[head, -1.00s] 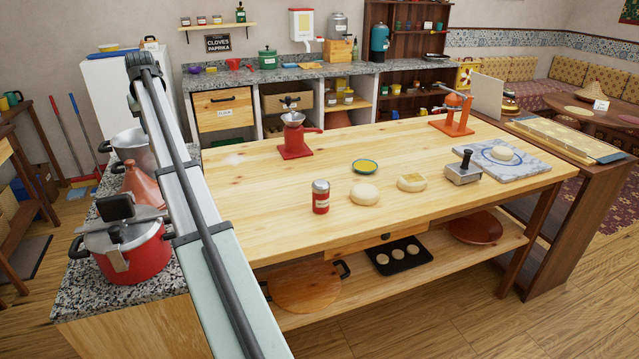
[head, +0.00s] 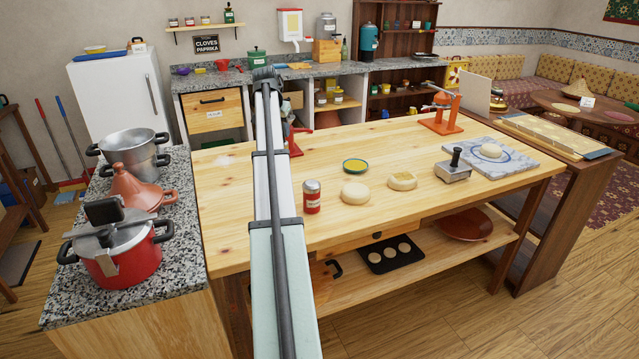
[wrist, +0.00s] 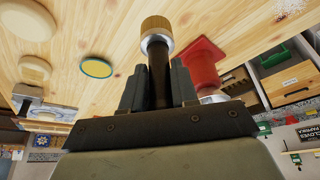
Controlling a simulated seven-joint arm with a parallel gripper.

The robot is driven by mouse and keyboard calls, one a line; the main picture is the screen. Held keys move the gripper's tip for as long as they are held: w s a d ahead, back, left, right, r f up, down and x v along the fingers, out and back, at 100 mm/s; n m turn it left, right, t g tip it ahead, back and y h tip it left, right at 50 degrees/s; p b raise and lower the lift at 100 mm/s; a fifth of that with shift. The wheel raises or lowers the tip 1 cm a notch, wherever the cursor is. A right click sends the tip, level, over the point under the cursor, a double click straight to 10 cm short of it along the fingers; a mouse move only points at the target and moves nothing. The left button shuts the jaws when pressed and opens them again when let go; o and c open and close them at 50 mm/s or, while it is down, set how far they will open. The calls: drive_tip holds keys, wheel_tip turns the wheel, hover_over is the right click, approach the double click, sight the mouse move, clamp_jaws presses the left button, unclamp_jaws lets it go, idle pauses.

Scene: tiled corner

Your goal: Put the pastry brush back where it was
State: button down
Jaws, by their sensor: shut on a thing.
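The pastry brush (wrist: 158,38) shows in the wrist view, with a dark handle, a silver collar and a tan bristle end. My gripper (wrist: 158,85) is shut on its handle, and the bristles point away from the gripper over the wooden table (wrist: 120,25). In the head view my arm hides the gripper and brush. A small teal-rimmed dish with yellow contents (head: 356,165) sits on the table; it also shows in the wrist view (wrist: 96,67), left of the brush and apart from it.
A red grinder (head: 294,146) stands partly behind my arm. A red shaker (head: 312,198), two dough rounds (head: 355,192) (head: 402,180), a metal press (head: 453,170) and a marble board (head: 508,166) stand on the table. Pots (head: 112,255) crowd the left counter.

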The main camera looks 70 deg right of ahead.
drive_tip(key=s+d+f+m+g, duration=0.15)
drive_tip(key=s+d+m, duration=0.3)
drive_tip(key=s, duration=0.75)
drive_tip(key=shift+n, duration=0.45)
drive_tip(key=shift+w+d+f, duration=0.1)
drive_tip(key=shift+f, duration=2.55)
drive_tip(key=shift+d+f, duration=0.1)
drive_tip(key=shift+f, duration=2.5)
drive_tip(key=shift+f, duration=0.1)
drive_tip(key=c, duration=0.9)
unclamp_jaws()
drive_tip(key=shift+o, duration=0.2)
drive_tip(key=v, duration=1.2)
drive_tip(key=shift+d, duration=0.1)
